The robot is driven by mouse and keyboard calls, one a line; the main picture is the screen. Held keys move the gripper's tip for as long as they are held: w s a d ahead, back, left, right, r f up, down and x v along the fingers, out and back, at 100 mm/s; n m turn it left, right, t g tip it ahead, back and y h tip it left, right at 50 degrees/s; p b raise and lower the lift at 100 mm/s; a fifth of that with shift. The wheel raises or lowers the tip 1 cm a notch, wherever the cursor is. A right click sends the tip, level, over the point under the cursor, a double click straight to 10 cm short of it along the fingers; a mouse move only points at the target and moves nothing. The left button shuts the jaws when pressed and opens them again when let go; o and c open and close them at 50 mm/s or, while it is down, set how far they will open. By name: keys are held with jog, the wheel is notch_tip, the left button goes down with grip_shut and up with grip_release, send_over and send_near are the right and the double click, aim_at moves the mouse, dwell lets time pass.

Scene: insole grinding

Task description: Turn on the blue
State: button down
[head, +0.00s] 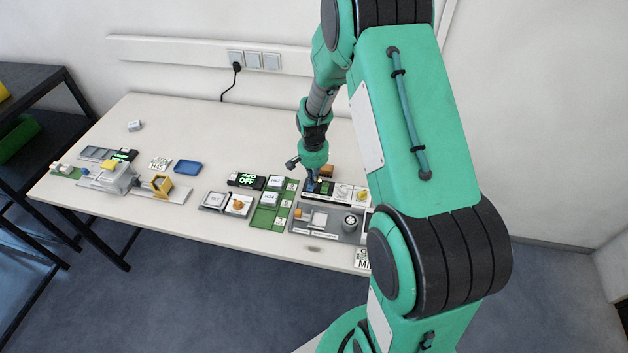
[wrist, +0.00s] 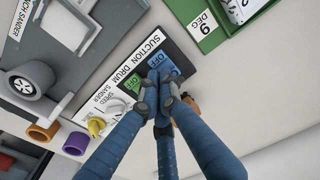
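The blue switch (wrist: 168,66) sits on a black-edged control panel (wrist: 184,42) marked "SUCTION" and "DRUM SANDER". The lettering on the blue switch reads OFF. A green switch (wrist: 117,80) beside it also reads OFF. My gripper (wrist: 158,92) has its blue fingers drawn together, with nothing seen between them. The fingertips overlap the near edge of the blue switch in the wrist view and hide part of it. I cannot tell whether they touch it. In the head view my gripper (head: 311,181) is low over the left end of the panel.
A yellow knob (wrist: 103,126) is on the same panel. An orange piece (wrist: 188,103) is close beside the fingers. A green tray (head: 268,216) stands left of the panel, and a grey sander base (head: 341,231) is in front. The table's back left is mostly clear.

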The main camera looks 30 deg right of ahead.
aim_at(313, 189)
jog(key=shift+r, duration=0.15)
jog(key=shift+s+a+r+p, duration=0.1)
jog(key=shift+r+p, duration=0.6)
jog(key=shift+r, duration=0.2)
notch_tip(313, 189, up, 12)
jog(key=s+a+p, duration=0.1)
jog(key=p, duration=0.1)
jog(key=shift+s+a+f+p, duration=0.15)
jog(key=shift+s+a+p, duration=0.05)
jog(key=shift+p, duration=0.15)
jog(key=shift+w+d+b, duration=0.1)
jog(key=shift+w+b, duration=0.05)
jog(key=shift+b, duration=0.6)
jog(key=shift+w+t+h+b, duration=0.15)
jog(key=shift+t+h+b, duration=0.25)
jog(key=shift+b, duration=0.35)
jog(key=shift+d+r, duration=0.1)
jog(key=shift+r, duration=0.15)
jog(key=shift+f, duration=0.1)
